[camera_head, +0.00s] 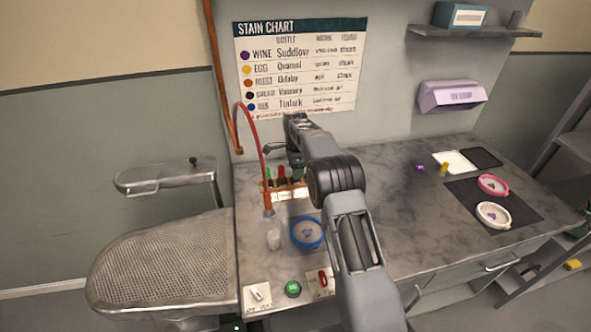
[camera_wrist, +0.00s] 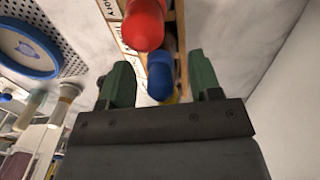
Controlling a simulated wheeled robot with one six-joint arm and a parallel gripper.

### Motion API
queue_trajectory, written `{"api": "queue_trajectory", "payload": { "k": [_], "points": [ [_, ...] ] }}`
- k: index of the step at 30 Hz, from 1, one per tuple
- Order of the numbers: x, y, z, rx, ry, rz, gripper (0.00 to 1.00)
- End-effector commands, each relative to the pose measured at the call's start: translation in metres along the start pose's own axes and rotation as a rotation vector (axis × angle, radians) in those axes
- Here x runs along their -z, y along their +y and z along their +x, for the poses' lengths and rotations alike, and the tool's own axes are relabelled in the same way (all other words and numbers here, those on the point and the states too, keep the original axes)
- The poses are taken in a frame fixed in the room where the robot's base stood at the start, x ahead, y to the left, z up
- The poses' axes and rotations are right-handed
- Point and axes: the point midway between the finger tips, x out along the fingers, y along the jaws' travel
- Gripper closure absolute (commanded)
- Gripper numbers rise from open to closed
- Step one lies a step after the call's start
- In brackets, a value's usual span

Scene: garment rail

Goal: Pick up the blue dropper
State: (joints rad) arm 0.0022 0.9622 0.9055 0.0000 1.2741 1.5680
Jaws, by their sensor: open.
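The blue dropper (camera_wrist: 160,80) stands in a wooden rack (camera_wrist: 125,42) and shows its rounded blue bulb in the wrist view. My gripper (camera_wrist: 159,64) is open, with its green fingers on either side of the blue bulb and visible gaps to it. A red dropper (camera_wrist: 144,25) is beside the blue one in the same row. The blue dropper cannot be made out there; my arm covers part of that area.
A red hose (camera_head: 262,150) arches just left of the rack. A blue-rimmed round dish (camera_head: 307,233) is in front of it, near a clear container (camera_head: 273,238).

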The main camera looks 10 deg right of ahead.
Motion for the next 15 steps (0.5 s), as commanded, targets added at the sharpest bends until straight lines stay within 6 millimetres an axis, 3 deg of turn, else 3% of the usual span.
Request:
{"api": "queue_trajectory", "payload": {
  "k": [8, 15],
  "points": [
    [-0.0002, 0.0, 0.0028, 0.0, 0.0, 0.0, 0.42],
    [-0.0002, 0.0, 0.0025, 0.0, 0.0, 0.0, 0.64]
  ]
}}
